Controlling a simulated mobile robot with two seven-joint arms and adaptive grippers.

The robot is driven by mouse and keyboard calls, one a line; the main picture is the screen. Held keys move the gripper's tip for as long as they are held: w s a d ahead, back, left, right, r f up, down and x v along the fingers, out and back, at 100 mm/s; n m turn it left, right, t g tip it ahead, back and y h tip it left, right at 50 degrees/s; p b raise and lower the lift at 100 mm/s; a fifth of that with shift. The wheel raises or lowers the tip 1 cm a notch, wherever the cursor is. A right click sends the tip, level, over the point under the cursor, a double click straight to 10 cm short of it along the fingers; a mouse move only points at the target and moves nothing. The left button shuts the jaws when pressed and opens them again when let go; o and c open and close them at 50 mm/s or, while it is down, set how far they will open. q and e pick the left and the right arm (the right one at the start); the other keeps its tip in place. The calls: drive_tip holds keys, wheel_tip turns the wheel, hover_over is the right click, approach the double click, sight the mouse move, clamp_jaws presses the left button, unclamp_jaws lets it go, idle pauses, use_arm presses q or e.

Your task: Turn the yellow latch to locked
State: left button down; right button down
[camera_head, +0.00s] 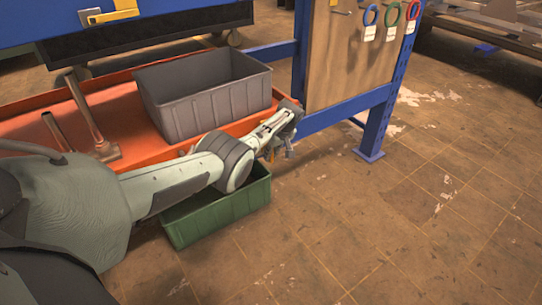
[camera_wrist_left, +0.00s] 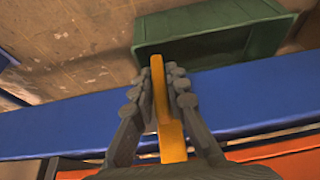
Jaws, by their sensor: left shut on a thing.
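My left gripper (camera_head: 282,145) reaches out at the right end of the orange cart, beside the blue frame. In the left wrist view, its two dark fingers (camera_wrist_left: 159,85) are closed on a yellow latch (camera_wrist_left: 170,135), a narrow bar running lengthwise between them. The fingers and wrist hide most of the latch in the head view, so its turned position is hard to tell. My right gripper is not in view.
A grey bin (camera_head: 205,105) stands on the orange cart (camera_head: 125,120). A green bin (camera_head: 220,215) sits below my left forearm. A blue post (camera_head: 385,110) and a board with colored rings stand to the right. The floor at front right is clear.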

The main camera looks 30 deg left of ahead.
use_arm(q)
drive_tip(key=shift+a, duration=0.1)
idle(0.3)
drive_tip(key=c, duration=1.5)
unclamp_jaws()
drive_tip(key=shift+c, duration=0.2)
drive_tip(key=shift+d+r, duration=0.2)
drive_tip(key=shift+r, duration=0.2)
drive_tip(key=v, duration=1.1)
